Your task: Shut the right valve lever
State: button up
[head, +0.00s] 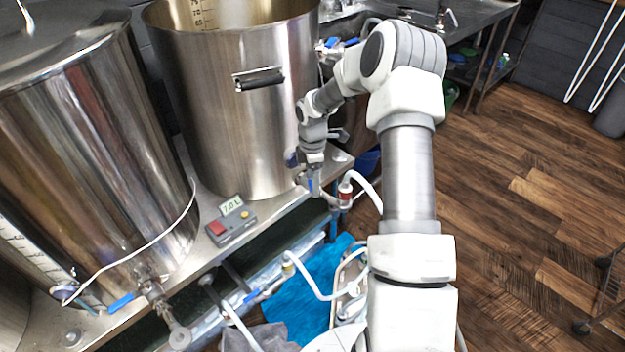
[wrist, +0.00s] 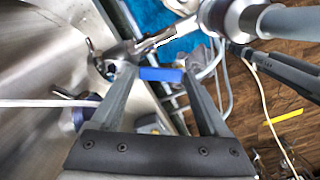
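The right valve's blue lever (head: 310,187) is at the foot of the right kettle, just below my gripper (head: 314,160). In the wrist view the blue lever (wrist: 161,74) lies crosswise in the gap between the fingertips of my gripper (wrist: 159,76). The fingers are apart, so my gripper is open. Whether a fingertip touches the lever, I cannot tell. The metal valve body (wrist: 113,62) shows at the left of the lever. In the head view my gripper and arm partly hide the valve.
The right kettle (head: 215,120) stands close to the left of my gripper. A white hose (head: 366,190) and a red-and-white fitting (head: 345,190) are just right of the valve. The left kettle (head: 90,140) has another blue lever (head: 121,302). A control box (head: 232,227) sits on the bench.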

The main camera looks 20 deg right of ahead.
grip_shut()
jog(key=shift+a, duration=0.1)
dwell(0.3)
jog(key=shift+w+a+m+p, duration=0.25)
jog(key=shift+w+a+m, duration=0.4)
jog(key=shift+m, duration=1.05)
jog(key=shift+w+a+m+p, duration=0.3)
jog(key=shift+a+m, duration=0.5)
jog(key=shift+m, duration=0.9)
jog(key=shift+w+a+m+p, duration=0.15)
jog(key=shift+w+a+m, duration=0.55)
jog(key=shift+m, duration=1)
